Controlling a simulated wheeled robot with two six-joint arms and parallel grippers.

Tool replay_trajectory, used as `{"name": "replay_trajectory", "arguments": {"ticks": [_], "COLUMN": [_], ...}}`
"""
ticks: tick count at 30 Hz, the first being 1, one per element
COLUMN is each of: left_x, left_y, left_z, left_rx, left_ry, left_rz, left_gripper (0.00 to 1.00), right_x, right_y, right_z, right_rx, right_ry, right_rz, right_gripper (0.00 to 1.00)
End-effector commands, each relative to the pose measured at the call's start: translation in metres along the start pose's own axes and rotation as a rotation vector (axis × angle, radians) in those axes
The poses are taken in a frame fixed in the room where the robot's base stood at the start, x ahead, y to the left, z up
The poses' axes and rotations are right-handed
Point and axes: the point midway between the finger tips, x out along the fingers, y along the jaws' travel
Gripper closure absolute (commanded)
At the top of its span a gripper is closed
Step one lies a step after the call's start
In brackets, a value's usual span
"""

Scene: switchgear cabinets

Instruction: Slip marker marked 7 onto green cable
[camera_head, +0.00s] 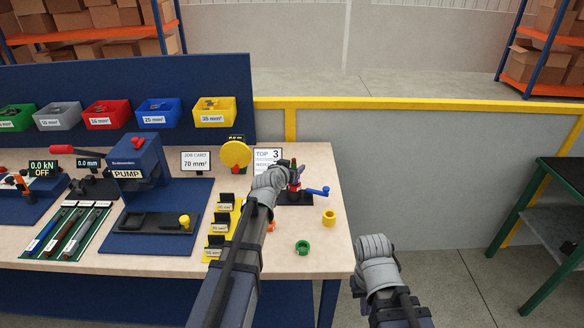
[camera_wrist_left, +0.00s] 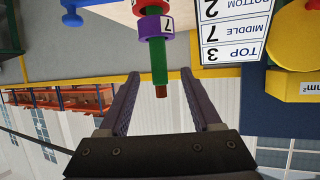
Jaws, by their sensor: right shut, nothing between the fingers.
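The green cable (camera_wrist_left: 160,65) stands upright with a bare copper end; the left wrist view shows it upside down. The purple marker marked 7 (camera_wrist_left: 155,28) is around the cable. A red marker (camera_wrist_left: 152,7) is around it farther from the copper end, its label not readable. My left gripper (camera_head: 285,168) is at the cable in the head view. In the left wrist view its fingers (camera_wrist_left: 159,75) are open on either side of the cable's end section, with gaps both sides, past the purple marker. My right gripper (camera_head: 373,246) is shut and empty, off the table's right edge.
A card (camera_wrist_left: 232,30) reads top 3, middle 7, bottom 2. A yellow ring (camera_head: 329,217) and a green ring (camera_head: 302,247) lie on the bench front. The pump press (camera_head: 135,165) stands left.

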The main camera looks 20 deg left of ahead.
Motion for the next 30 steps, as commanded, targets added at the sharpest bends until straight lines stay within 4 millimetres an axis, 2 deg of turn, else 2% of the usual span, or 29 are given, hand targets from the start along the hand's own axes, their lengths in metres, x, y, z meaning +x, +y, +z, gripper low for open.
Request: {"name": "replay_trajectory", "arguments": {"ticks": [1, 5, 16, 20, 30], "left_x": [0.000, 0.000, -0.006, -0.021, -0.074], "left_y": [0.000, 0.000, 0.000, 0.000, 0.001], "left_z": [0.000, 0.000, -0.001, -0.001, -0.001], "left_rx": [0.000, 0.000, 0.000, -0.001, -0.001], "left_ry": [0.000, 0.000, 0.000, 0.000, 0.000], "left_rz": [0.000, 0.000, 0.000, 0.000, 0.000], "left_gripper": [0.28, 0.16, 0.16, 0.16, 0.16], "right_x": [0.000, 0.000, -0.003, -0.009, -0.029], "right_y": [0.000, 0.000, 0.000, 0.001, 0.003], "right_z": [0.000, 0.000, 0.000, 0.001, 0.002], "right_rx": [0.000, 0.000, 0.000, 0.000, 0.000], "right_ry": [0.000, 0.000, 0.000, 0.000, 0.000], "right_rz": [0.000, 0.000, 0.000, 0.000, 0.000], "right_gripper": [1.00, 1.00, 1.00, 1.00, 1.00]}}
